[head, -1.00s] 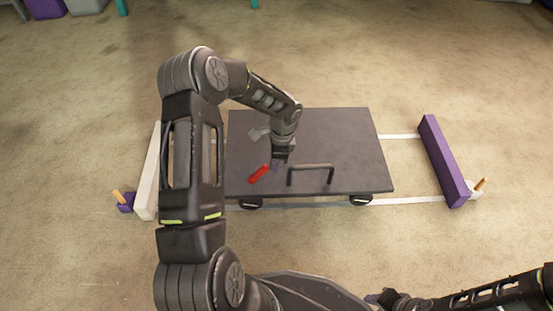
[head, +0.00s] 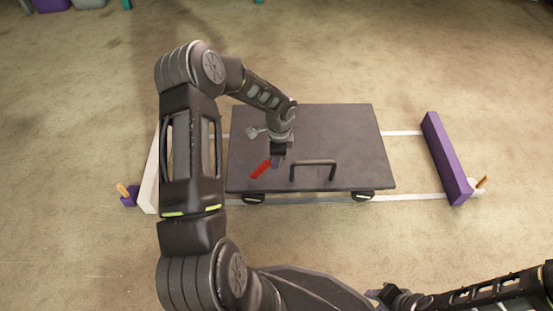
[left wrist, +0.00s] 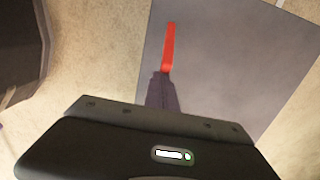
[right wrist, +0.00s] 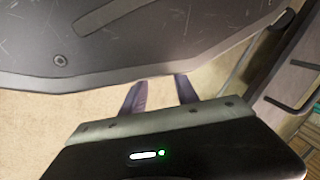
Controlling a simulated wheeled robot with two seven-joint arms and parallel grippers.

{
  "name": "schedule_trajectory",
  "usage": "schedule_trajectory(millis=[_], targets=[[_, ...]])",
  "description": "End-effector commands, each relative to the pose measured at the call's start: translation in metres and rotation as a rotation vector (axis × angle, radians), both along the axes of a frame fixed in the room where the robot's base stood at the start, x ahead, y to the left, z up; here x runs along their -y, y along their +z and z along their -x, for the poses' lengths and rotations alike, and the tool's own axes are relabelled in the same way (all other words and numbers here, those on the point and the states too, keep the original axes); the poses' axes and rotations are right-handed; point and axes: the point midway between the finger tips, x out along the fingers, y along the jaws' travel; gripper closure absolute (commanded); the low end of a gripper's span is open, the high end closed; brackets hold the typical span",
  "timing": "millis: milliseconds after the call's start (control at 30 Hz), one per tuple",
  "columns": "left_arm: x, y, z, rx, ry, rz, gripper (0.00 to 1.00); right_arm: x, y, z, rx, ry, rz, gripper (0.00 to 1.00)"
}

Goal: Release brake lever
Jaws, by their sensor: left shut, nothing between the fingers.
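The red brake lever (head: 260,169) lies at a slant near the front left of the dark cart deck (head: 345,140). My left gripper (head: 277,163) is shut and empty over the deck, close to the right of the lever. In the left wrist view the lever (left wrist: 168,48) extends beyond the closed fingertips (left wrist: 160,78); its near end meets or overlaps them, and I cannot tell whether they touch. My right gripper (right wrist: 160,88) is open and empty, away from the cart, at the bottom right of the head view (head: 374,295).
A dark handle (head: 314,163) stands on the deck right of my left gripper. A grey piece (head: 252,132) sits behind it. The cart stands over pale floor strips (head: 410,197), between a white block (head: 150,180) and a purple block (head: 446,160). Open floor surrounds them.

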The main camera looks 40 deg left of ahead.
Motion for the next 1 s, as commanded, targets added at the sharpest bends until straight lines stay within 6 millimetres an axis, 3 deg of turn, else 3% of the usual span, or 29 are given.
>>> schedule_trajectory(millis=[267,700,867,1000], targets=[[-0.007,0.009,0.005,0.038,0.005,0.051,1.0,0.0,0.019,0.003,-0.007,0.004,-0.001,0.64],[-0.037,0.026,0.029,0.242,0.02,0.32,1.0,0.002,0.078,0.012,-0.034,0.017,-0.007,0.64],[-0.051,0.024,0.039,0.337,0.02,0.442,1.0,0.001,0.079,0.014,-0.036,0.02,-0.008,0.64],[-0.064,0.021,0.048,0.419,0.018,0.546,1.0,0.002,0.069,0.012,-0.035,0.017,-0.006,0.64]])
